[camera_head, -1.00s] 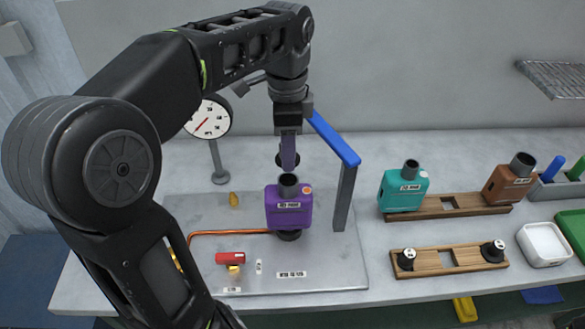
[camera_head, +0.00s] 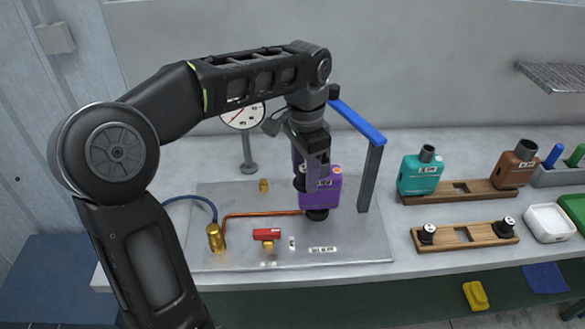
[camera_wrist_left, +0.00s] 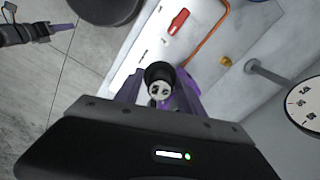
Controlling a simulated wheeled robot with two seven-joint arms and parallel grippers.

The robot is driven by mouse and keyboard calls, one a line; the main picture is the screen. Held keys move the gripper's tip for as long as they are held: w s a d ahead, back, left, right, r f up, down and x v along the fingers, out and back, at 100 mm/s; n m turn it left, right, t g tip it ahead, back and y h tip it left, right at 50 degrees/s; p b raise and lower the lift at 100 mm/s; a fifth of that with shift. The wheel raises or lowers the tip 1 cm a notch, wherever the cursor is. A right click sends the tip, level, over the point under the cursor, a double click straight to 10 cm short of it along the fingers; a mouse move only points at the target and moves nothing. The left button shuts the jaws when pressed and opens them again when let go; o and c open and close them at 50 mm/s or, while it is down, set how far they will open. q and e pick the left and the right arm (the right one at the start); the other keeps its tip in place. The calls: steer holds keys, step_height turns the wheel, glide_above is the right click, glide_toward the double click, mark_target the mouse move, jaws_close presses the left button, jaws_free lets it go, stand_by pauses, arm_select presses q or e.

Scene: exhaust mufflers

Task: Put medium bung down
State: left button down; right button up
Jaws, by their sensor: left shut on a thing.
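My left gripper (camera_head: 308,182) is shut on a black bung with a white label on its end, seen between the purple fingers in the left wrist view (camera_wrist_left: 158,84). In the head view the gripper hangs in front of the purple muffler (camera_head: 322,197) and hides part of it and most of the bung. The muffler stands on a black base on the grey plate. The front wooden rack (camera_head: 447,235) holds a black bung (camera_head: 427,235) at its left end and another (camera_head: 504,227) at its right end, with a bare middle. A purple-fingered gripper, likely my right, shows at the left wrist view's top left (camera_wrist_left: 45,31).
A teal muffler (camera_head: 418,176) and a brown muffler (camera_head: 513,170) stand on the rear wooden rack (camera_head: 462,188). A grey post (camera_head: 371,178) with a blue bar rises right of the purple muffler. A gauge (camera_head: 243,115) stands behind. A white tray (camera_head: 548,223) is at the right.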

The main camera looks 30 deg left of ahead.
arm_select(q)
steer(key=w+d+f+n+b, duration=0.1)
steer(key=w+d+f+n, duration=0.2)
steer(key=d+f, duration=0.2)
steer(key=w+d+f+n, duration=0.3)
steer(key=d+f, duration=0.2)
steer(key=f, duration=0.3)
steer(key=shift+w+f+b, duration=0.15)
steer(key=shift+f+b, duration=0.2)
steer(key=shift+d, duration=0.15)
